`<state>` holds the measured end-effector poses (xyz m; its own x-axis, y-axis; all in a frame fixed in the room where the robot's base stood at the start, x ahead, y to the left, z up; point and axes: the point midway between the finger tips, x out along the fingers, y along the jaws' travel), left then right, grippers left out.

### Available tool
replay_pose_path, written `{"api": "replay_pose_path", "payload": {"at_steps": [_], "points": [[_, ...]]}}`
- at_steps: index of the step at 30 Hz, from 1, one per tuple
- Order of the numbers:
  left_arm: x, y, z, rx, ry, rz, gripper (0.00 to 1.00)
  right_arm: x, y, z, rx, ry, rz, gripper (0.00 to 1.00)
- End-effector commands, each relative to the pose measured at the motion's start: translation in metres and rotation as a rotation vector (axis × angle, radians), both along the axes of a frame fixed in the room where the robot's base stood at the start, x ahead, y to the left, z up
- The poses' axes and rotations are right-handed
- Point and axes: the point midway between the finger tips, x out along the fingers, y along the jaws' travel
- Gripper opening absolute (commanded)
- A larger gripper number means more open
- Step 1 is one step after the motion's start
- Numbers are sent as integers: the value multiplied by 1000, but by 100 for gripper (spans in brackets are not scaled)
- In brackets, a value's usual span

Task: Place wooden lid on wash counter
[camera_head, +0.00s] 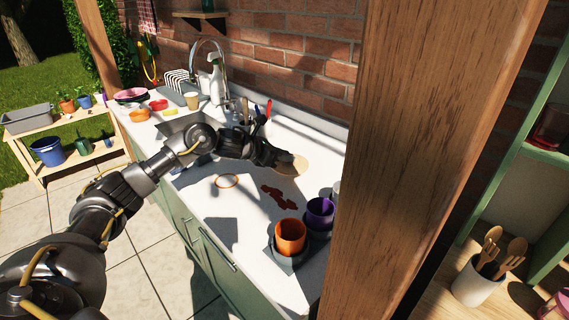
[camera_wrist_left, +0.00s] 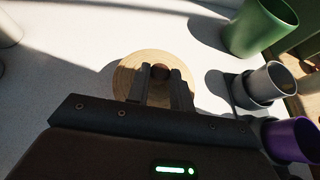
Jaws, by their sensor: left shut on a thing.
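The round wooden lid (camera_head: 293,164) is at the tip of my left gripper (camera_head: 278,158), over the white wash counter (camera_head: 262,189). In the left wrist view the lid (camera_wrist_left: 127,77) is a pale disc with a brown knob (camera_wrist_left: 160,72), and the fingers of my left gripper (camera_wrist_left: 161,82) are shut on that knob. The lid appears flat and at or close above the counter top; I cannot tell whether it touches. My right gripper is in neither view.
An orange cup (camera_head: 290,236) and a purple cup (camera_head: 320,212) stand near the counter's right end. A reddish-brown stain (camera_head: 278,197) and a ring mark (camera_head: 227,181) lie on the counter. A wooden post (camera_head: 425,150) blocks the right side. A green cup (camera_wrist_left: 262,27) stands beyond the lid.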

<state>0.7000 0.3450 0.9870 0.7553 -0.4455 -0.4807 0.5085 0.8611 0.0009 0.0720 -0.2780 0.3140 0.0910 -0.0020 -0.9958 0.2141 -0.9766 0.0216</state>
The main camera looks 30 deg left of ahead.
Motion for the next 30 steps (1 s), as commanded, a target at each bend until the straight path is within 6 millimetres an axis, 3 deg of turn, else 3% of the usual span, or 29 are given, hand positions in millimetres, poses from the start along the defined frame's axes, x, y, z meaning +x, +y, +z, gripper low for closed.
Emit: {"api": "replay_pose_path", "payload": {"at_steps": [11, 23, 24, 29, 30], "points": [[5, 1, -34, -2, 1, 1, 0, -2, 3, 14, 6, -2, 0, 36], [5, 1, -40, 0, -1, 1, 0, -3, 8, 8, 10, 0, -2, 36], [5, 1, -40, 0, 0, 1, 24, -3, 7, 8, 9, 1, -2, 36], [5, 1, -39, 0, 0, 1, 44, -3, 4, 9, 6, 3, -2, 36], [5, 1, -39, 0, 0, 1, 44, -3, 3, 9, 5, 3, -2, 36]]}}
